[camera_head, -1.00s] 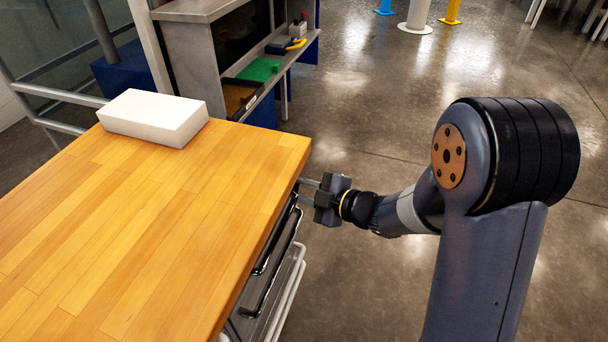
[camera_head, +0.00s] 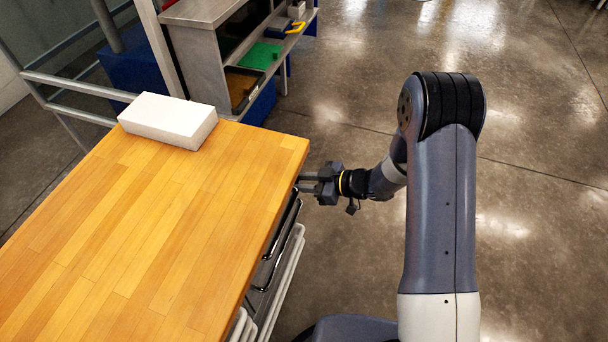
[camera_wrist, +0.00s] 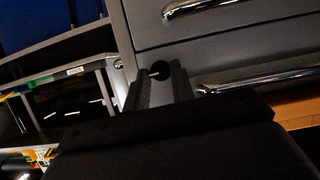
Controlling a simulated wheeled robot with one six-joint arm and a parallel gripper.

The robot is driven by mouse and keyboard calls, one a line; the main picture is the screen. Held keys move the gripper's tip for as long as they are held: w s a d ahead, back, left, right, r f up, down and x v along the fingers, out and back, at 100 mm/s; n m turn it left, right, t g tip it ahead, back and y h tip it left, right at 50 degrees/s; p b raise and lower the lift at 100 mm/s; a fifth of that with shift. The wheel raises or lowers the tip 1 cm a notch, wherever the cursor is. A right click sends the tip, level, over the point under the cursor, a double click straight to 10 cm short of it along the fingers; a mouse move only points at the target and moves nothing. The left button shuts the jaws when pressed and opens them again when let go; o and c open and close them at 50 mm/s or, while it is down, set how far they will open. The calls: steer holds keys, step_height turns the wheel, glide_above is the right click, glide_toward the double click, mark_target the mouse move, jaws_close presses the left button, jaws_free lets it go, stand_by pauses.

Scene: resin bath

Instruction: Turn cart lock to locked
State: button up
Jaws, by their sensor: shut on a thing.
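The cart has a wooden top (camera_head: 170,240) and grey drawers (camera_head: 262,262) with bar handles on its right side. The cart lock (camera_wrist: 160,69) is a small dark round knob on a thin pale stem, at the edge of the grey drawer front in the wrist view. My gripper (camera_wrist: 158,80) has its two fingers closed on either side of the knob. In the head view my gripper (camera_head: 305,184) is at the cart's side, just below the top's far right corner. The lock is hidden there, and I cannot read its setting.
A white block (camera_head: 168,121) lies on the cart's far end. Behind it stands a grey shelf unit (camera_head: 200,48) with a green mat (camera_head: 261,55) and a tray. A metal rail (camera_head: 80,85) runs at the far left. The floor (camera_head: 540,220) on the right is clear.

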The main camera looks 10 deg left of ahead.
stand_by(0.5)
steer(key=o, duration=1)
steer(key=v, duration=1)
steer(key=shift+d+r+p, duration=0.2)
steer(key=shift+d+p, duration=0.15)
steer(key=shift+a, duration=0.1)
steer(key=x, duration=1)
steer(key=shift+a+f+b, duration=0.2)
steer(key=shift+a+b, duration=0.05)
steer(key=shift+b, duration=0.1)
